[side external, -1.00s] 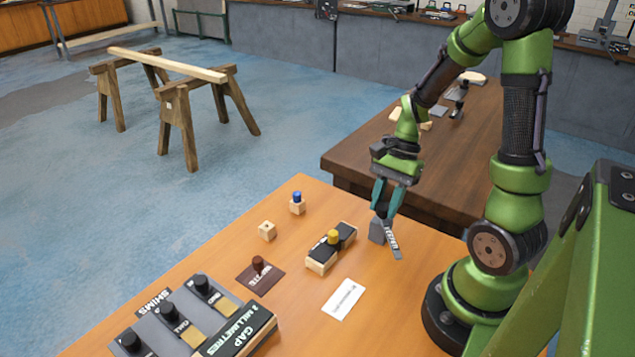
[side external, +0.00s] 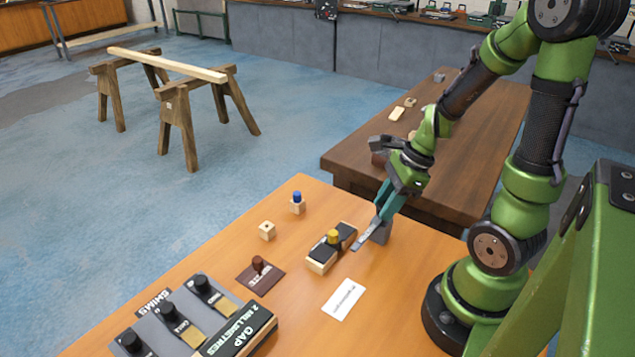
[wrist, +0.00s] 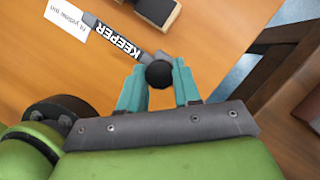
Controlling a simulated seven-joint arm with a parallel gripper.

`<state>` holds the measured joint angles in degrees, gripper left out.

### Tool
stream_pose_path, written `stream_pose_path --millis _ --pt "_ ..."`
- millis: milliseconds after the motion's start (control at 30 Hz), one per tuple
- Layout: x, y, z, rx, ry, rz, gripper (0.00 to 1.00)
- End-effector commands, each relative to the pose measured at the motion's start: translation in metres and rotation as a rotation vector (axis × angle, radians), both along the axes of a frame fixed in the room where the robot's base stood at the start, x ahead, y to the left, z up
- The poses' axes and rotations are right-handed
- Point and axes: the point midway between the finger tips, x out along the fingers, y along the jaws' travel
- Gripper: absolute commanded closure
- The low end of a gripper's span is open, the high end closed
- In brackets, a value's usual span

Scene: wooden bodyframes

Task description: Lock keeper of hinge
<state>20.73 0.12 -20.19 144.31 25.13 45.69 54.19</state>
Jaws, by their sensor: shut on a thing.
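The keeper (side external: 366,235) is a grey bar lettered KEEPER beside a grey block (side external: 382,233) on the orange table. My gripper (side external: 386,205) is tilted at the keeper's block end. In the wrist view, my fingers (wrist: 158,82) are shut around a black round knob (wrist: 159,74) at the end of the keeper (wrist: 117,42). Whether the keeper touches the hinge cannot be told. The hinge shows partly in the wrist view (wrist: 157,12).
A white card (side external: 343,299) lies in front of the hinge. A brown plate with a knob (side external: 260,277), a small wooden block (side external: 267,231) and a blue-topped block (side external: 298,205) stand to the left.

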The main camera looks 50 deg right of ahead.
Motion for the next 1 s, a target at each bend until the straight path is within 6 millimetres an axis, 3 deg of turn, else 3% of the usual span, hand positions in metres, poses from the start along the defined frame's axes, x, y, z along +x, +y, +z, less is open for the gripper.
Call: stream_pose_path --millis 667,700,833,1000 --pt "-0.0004 -0.0003 0.0010 0.001 -0.002 -0.060 1.00" --pt "-0.0004 -0.0004 0.0009 0.001 -0.002 -0.060 0.61" --pt "-0.0004 -0.0002 0.0007 0.000 -0.001 -0.059 0.42" --pt "-0.0003 0.0000 0.0003 0.001 -0.001 -0.057 0.42"
